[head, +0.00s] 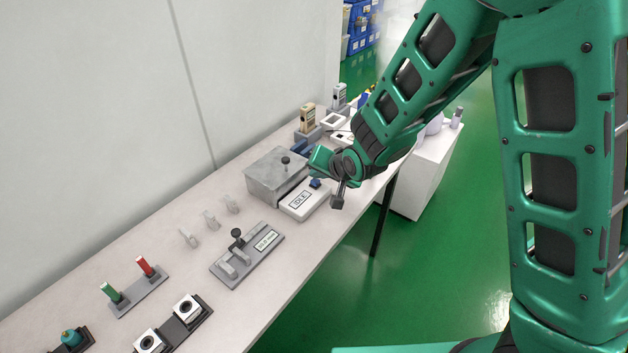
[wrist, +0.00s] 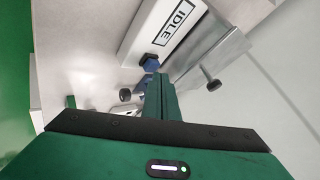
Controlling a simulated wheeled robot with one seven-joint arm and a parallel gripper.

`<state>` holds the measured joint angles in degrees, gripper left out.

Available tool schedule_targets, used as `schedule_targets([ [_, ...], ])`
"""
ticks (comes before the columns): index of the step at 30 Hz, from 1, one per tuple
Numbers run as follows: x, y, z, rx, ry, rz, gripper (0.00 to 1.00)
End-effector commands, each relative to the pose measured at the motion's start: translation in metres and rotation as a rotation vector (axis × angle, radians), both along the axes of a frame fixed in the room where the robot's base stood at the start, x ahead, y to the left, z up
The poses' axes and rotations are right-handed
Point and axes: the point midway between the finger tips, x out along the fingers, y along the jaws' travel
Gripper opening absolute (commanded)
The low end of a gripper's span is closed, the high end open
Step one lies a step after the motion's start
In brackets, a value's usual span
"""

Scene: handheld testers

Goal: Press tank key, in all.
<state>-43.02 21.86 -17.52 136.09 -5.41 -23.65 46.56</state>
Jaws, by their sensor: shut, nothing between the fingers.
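A grey metal box (head: 272,178) with a black knob on its lid, perhaps the tank, stands on the bench in the head view. In front of it is a white unit (head: 296,208) with a label reading IDLE; the unit also shows in the wrist view (wrist: 148,32). A small blue key (head: 315,183) sits at the unit's far end, and blue also shows just past my fingertips in the wrist view (wrist: 151,62). My gripper (head: 338,203) is shut and empty, close to that end. I cannot tell whether it touches the key.
A grey plate with a black-knobbed lever (head: 237,236) lies nearer on the bench. Red (head: 145,266) and green (head: 110,292) handheld pieces stand in a grey holder at left. Several small testers (head: 307,118) stand farther back. A wall runs along the left; open green floor is at right.

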Motion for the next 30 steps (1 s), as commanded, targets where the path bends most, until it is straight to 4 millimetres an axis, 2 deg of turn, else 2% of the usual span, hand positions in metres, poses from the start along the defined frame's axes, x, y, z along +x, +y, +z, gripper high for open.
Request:
schedule_targets([
  [30,-0.0004,0.0006,-0.0102,-0.001,0.001,0.001,0.0],
])
